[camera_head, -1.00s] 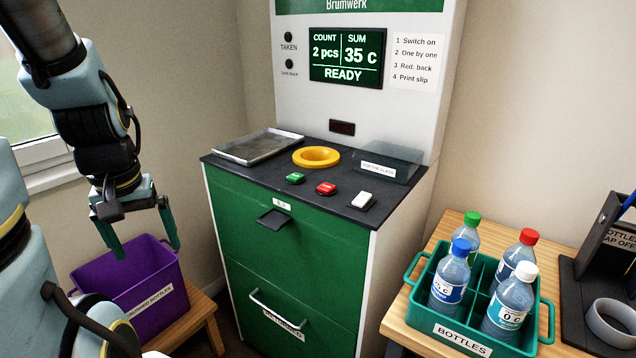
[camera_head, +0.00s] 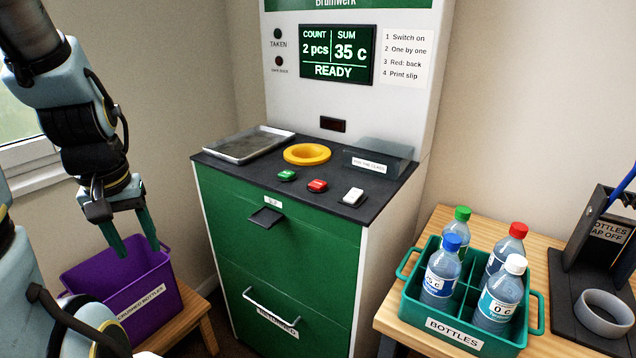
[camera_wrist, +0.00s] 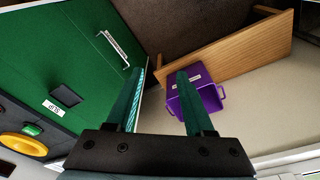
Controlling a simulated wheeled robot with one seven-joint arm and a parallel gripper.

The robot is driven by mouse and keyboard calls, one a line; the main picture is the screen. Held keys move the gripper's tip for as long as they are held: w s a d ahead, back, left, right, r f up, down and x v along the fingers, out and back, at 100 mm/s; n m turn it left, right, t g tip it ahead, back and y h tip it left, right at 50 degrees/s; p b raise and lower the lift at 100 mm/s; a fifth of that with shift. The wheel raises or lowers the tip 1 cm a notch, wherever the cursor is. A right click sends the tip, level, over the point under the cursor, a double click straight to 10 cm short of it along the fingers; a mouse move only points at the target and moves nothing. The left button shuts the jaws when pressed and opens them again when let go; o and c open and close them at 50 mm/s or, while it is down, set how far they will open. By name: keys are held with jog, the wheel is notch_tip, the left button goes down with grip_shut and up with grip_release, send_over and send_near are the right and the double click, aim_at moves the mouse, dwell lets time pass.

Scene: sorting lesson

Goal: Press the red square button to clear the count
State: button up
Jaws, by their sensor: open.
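The red square button (camera_head: 317,185) sits on the dark counter of the green and white machine, between a green button (camera_head: 287,174) and a white button (camera_head: 353,196). The display (camera_head: 337,54) reads COUNT 2 pcs, SUM 35 c, READY. My gripper (camera_head: 131,250) is open and empty, pointing down at the left, in front of the purple crate and well left of the buttons. In the wrist view my gripper (camera_wrist: 161,88) shows two green fingers apart with nothing between them.
A yellow ring (camera_head: 307,154), a metal tray (camera_head: 244,144) and a clear box (camera_head: 378,158) are on the counter. A purple crate (camera_head: 140,300) stands on a stool at left. A teal bottle crate (camera_head: 412,305) stands on the wooden table at right. Space above the buttons is clear.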

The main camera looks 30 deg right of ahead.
grip_shut()
dwell(1.1)
